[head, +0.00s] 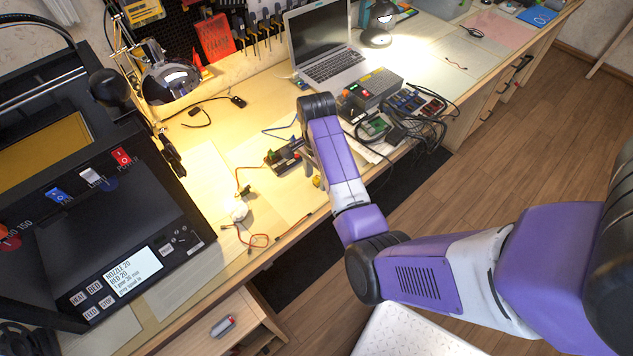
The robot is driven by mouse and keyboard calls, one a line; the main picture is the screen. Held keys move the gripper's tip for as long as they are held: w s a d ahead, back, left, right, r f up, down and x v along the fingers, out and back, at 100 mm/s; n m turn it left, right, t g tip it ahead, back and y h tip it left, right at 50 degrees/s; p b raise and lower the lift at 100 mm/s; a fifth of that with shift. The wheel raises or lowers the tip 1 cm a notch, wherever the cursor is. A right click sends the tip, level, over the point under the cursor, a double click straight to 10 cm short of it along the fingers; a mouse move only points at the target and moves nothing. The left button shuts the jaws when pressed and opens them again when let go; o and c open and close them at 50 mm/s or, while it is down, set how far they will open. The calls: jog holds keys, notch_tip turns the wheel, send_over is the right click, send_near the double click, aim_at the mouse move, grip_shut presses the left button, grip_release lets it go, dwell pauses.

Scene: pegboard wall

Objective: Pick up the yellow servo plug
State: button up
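A small yellow piece (317,182), possibly the yellow servo plug, shows near the table's front edge, just below my gripper. It is too small for me to be sure what it is or whether it is touched. Another small dark and yellowish part (245,191) lies further left, by thin wires.
A laptop (325,45) stands at the back. A grey power box (374,88) and bundled black cables (418,128) lie right of my wrist. A large black 3D printer (95,210) fills the left. Orange-red wires (258,240) lie near the front edge. Paper sheets cover the middle.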

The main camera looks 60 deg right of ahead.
grip_shut()
jog(key=shift+r, duration=0.1)
